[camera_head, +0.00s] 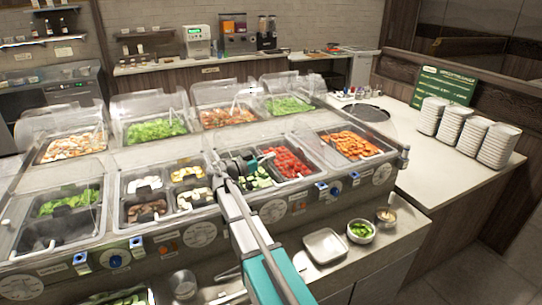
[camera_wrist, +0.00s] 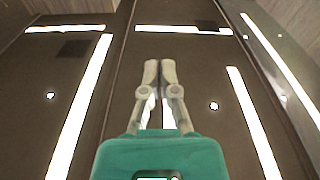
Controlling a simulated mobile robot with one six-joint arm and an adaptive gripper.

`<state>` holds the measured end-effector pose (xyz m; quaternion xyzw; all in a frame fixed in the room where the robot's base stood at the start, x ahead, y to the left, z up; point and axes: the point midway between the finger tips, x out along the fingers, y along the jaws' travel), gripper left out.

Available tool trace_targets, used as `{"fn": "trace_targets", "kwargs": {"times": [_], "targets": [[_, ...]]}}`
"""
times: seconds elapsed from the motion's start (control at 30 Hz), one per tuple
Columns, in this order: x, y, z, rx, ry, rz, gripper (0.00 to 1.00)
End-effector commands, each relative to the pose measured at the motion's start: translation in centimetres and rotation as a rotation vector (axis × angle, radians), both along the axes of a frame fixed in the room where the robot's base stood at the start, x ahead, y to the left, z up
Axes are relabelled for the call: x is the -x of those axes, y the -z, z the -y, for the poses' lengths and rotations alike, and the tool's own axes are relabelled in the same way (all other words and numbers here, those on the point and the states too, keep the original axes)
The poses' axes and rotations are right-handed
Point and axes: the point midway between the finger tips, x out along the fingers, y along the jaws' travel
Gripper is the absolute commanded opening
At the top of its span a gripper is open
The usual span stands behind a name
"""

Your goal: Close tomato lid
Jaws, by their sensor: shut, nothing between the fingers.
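The diced red tomato (camera_head: 287,163) lies in a well of the front row in the head view, between the sliced cucumber (camera_head: 257,178) and the carrots. Clear plastic covers show around these wells, but I cannot tell the tomato lid's exact outline or angle. My gripper (camera_head: 267,157) is at the end of my arm, over the back of the cucumber well and close to the tomato well's left edge. In the wrist view my gripper (camera_wrist: 160,66) has its two grey fingertips together with nothing between them. Whether it touches a lid is not clear.
The carrot well (camera_head: 350,146) is to the right of the tomato. Clear lids stand raised along the back row, such as one behind the lettuce (camera_head: 157,131). Stacked white plates (camera_head: 465,135) stand on the right counter. A square white dish (camera_head: 325,245) sits on the front ledge.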

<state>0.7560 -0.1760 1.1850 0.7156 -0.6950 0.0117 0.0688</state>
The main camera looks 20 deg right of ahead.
Motion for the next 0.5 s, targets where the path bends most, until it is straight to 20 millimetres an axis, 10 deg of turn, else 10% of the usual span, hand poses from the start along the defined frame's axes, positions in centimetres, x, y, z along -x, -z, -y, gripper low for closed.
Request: {"fn": "trace_targets", "kwargs": {"times": [0.5], "targets": [[0.31, 1.00, -0.43, -0.001, -0.007, -0.001, 0.00]]}}
